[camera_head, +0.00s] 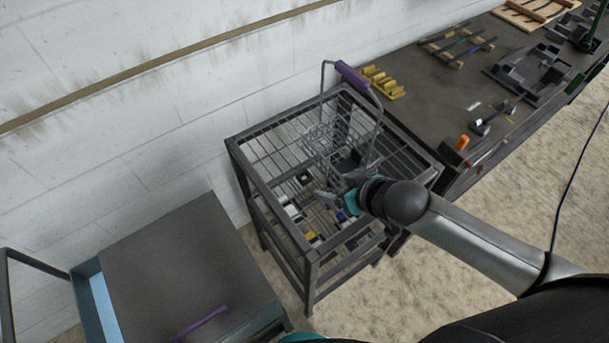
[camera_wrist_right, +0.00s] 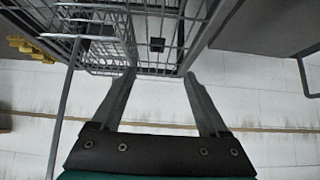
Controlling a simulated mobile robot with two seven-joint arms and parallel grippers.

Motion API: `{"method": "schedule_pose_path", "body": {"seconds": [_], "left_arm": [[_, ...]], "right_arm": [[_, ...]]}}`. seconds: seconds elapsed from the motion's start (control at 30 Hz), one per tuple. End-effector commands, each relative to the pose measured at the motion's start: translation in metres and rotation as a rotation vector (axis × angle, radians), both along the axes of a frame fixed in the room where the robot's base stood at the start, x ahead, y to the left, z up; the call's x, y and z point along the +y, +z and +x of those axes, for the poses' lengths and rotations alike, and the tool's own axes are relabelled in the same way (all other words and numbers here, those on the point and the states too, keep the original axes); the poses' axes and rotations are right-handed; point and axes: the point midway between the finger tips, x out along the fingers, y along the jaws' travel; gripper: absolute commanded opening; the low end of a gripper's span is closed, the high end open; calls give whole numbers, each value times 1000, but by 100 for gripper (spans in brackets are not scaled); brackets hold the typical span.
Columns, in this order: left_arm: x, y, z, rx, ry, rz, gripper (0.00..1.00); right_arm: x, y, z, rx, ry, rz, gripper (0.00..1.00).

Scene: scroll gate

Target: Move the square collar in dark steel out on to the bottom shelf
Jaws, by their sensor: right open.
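A small dark square piece with a pale centre, which looks like the square collar (camera_head: 304,179), lies in the wire rack (camera_head: 243,172), left of the wire basket (camera_head: 374,130). I cannot tell which shelf level it is on. It also shows in the right wrist view (camera_wrist_right: 157,45), beyond my fingertips. My right gripper (camera_head: 337,199) is open with nothing between its fingers, at the front of the basket and over the rack. It also shows in the right wrist view (camera_wrist_right: 157,78). The bottom shelf is largely hidden behind the upper grid.
The basket has a raised purple handle (camera_head: 351,74) and a dark block (camera_head: 348,160) inside. Small white, yellow and blue items lie in the rack. A dark cabinet (camera_head: 180,260) stands left, a workbench (camera_head: 430,85) with parts right, and the wall behind.

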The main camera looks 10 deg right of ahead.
Motion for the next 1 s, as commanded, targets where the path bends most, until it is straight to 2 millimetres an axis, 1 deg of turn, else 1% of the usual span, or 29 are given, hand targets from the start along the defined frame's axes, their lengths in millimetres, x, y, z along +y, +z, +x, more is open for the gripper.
{"method": "schedule_pose_path", "body": {"seconds": [0.03, 0.17, 0.7, 0.87, 1.0], "left_arm": [[0, 0, 0, 0, 0, 0, 72], [0, -1, 0, 0, 0, 0, 72], [0, -9, 0, 0, 0, 0, 72], [0, -11, 0, 0, 0, 0, 72], [0, -12, 0, 0, 0, 0, 72]], "right_arm": [[-4, 0, 4, -8, 3, 0, 78], [-5, -5, 11, -12, 0, 10, 78], [16, -58, 59, -12, 1, 7, 78], [20, -69, 68, -11, 2, 7, 78], [21, -72, 71, -11, 1, 8, 78]]}}
